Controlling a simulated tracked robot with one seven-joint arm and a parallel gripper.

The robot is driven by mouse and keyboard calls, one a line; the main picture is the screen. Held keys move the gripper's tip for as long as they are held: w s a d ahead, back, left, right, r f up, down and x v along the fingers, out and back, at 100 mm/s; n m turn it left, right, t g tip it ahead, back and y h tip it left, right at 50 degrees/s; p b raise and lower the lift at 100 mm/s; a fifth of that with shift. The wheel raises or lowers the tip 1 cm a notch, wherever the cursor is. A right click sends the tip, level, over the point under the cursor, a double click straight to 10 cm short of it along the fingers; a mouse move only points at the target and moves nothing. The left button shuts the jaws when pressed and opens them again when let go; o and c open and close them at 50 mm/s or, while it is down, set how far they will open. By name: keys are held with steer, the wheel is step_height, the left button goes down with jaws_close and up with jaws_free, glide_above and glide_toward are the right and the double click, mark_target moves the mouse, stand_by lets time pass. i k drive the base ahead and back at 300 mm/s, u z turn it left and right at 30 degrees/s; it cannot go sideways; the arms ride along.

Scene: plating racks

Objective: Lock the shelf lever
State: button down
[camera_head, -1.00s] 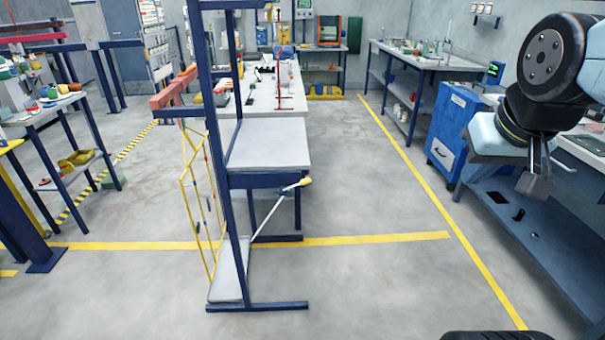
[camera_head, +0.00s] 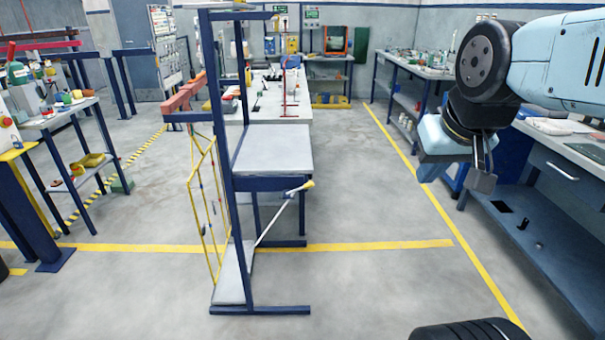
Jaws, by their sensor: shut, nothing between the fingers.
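My gripper (camera_head: 482,184) hangs at the right of the view, pointing down, shut and empty. It is well to the right of the lever and apart from it. The lever's lower end is partly hidden by the rack.
A yellow frame (camera_head: 205,208) hangs at the rack's left side. Workbenches stand at the right (camera_head: 560,225) and left (camera_head: 60,115). The floor between the rack and the right bench is clear, with yellow lines (camera_head: 350,246) on it.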

mark_target(306, 187)
steer(key=u, duration=0.05)
steer(key=i, duration=1)
steer(key=z, duration=0.05)
